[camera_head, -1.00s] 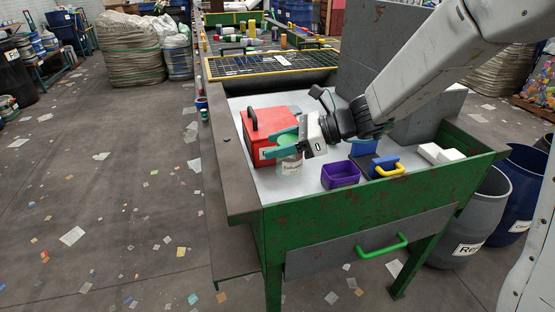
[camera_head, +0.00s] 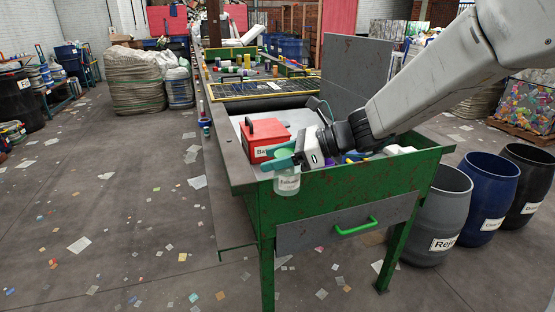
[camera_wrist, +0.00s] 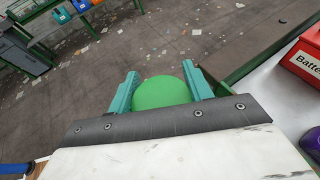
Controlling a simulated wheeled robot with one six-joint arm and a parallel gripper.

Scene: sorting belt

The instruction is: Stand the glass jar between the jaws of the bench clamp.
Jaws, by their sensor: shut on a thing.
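The glass jar (camera_head: 287,182) is clear with a pale label and a green lid (camera_wrist: 160,93). My gripper (camera_head: 284,164) is shut on it near the lid, with one teal finger on each side in the wrist view. The jar hangs upright in front of the green bench's near wall, with floor behind it in the wrist view. The bench clamp, blue with a yellow handle, is mostly hidden behind that wall; a bit of blue (camera_head: 354,156) shows right of my gripper. Its jaws cannot be made out.
A red battery box (camera_head: 265,139) stands on the bench (camera_head: 345,190) behind the jar. A purple bin (camera_wrist: 313,143) shows at the wrist view's right edge. White blocks (camera_head: 398,150) lie at the bench's right. Barrels (camera_head: 440,210) stand right of it.

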